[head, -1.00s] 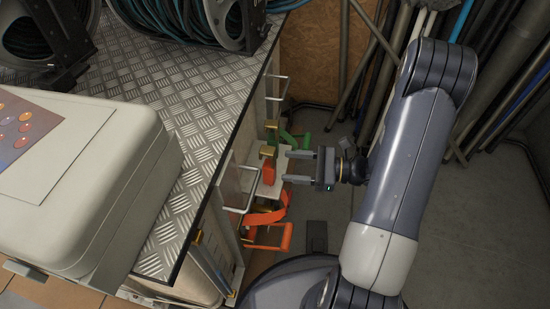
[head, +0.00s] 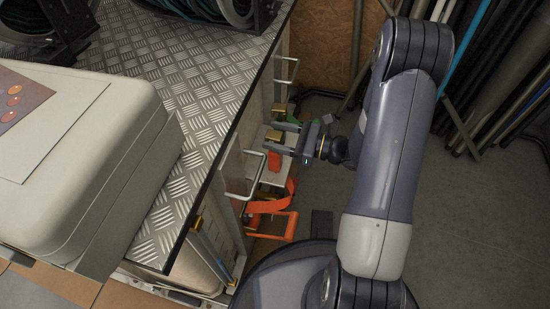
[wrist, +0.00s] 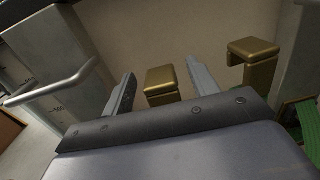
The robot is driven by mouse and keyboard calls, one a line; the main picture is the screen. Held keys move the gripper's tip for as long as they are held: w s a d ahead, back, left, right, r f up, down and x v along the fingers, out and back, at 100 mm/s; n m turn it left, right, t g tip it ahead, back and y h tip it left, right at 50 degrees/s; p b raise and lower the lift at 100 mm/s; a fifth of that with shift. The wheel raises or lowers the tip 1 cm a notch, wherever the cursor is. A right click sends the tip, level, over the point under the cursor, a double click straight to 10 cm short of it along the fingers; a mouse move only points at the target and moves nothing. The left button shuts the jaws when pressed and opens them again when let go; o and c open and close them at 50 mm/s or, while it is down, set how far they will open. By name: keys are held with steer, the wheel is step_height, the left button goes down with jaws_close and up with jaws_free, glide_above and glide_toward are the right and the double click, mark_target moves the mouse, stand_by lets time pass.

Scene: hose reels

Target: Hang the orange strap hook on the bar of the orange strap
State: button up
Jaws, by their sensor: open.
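The orange strap (head: 268,208) hangs low beside the cabinet in the head view. An orange handle-like hook (head: 285,236) is at its lower end, and an orange piece (head: 274,162) shows above it. My gripper (head: 269,136) is open with nothing held, just above that orange piece. A gold bar (head: 274,135) shows between the finger lines; it also shows between the fingers in the wrist view (wrist: 161,84). I cannot tell whether the fingers touch it.
A second gold bar (wrist: 252,60) is to the right in the wrist view, above a green strap (wrist: 302,122). White handles (head: 243,183) stick out from the cabinet.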

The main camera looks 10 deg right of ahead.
steer(key=shift+x, duration=1.3)
jaws_close()
